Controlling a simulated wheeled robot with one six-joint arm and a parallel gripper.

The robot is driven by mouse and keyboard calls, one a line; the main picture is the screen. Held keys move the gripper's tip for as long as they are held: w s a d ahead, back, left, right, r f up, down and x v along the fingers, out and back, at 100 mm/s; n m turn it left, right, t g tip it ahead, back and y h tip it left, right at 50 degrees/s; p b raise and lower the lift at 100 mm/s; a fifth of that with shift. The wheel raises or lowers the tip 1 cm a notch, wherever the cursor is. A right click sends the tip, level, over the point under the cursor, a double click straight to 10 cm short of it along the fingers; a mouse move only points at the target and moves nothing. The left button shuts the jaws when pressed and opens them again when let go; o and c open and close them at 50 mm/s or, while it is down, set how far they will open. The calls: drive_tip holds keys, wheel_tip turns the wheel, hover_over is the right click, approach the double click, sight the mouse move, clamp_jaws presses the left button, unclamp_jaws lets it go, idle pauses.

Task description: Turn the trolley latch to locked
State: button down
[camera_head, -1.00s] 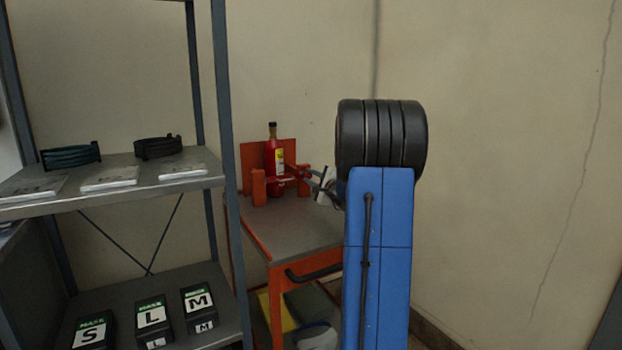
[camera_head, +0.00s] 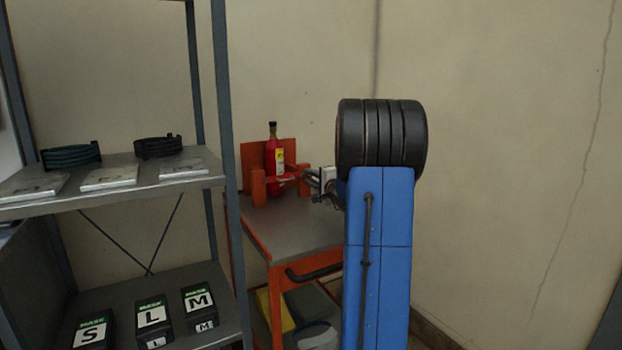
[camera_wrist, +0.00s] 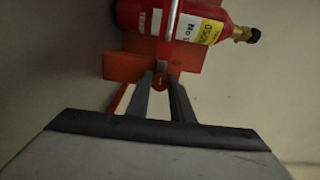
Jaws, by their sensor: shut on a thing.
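The orange trolley (camera_head: 275,273) with a grey top stands beside the shelf rack. A red bottle (camera_head: 271,160) with a yellow and white label stands upright in its orange holder (camera_head: 258,187). The red latch (camera_head: 290,179) crosses in front of the bottle; in the wrist view the red latch bar (camera_wrist: 168,45) runs over the bottle (camera_wrist: 200,22), with its rounded end between my fingers. My gripper (camera_wrist: 161,85) is shut on that end of the latch. In the head view my gripper (camera_head: 308,178) is small and partly hidden behind my blue arm.
A grey shelf rack (camera_head: 225,130) on the left holds coiled hoses (camera_head: 71,156), flat packs and black mask boxes (camera_head: 154,315). A black handle (camera_head: 313,272) sticks out from the trolley's front. The wall is close behind.

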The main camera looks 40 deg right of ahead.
drive_tip(key=shift+f, duration=0.1)
drive_tip(key=c, duration=1.6)
unclamp_jaws()
drive_tip(key=shift+o, duration=0.2)
drive_tip(key=v, duration=1.7)
drive_tip(key=shift+s, duration=0.2)
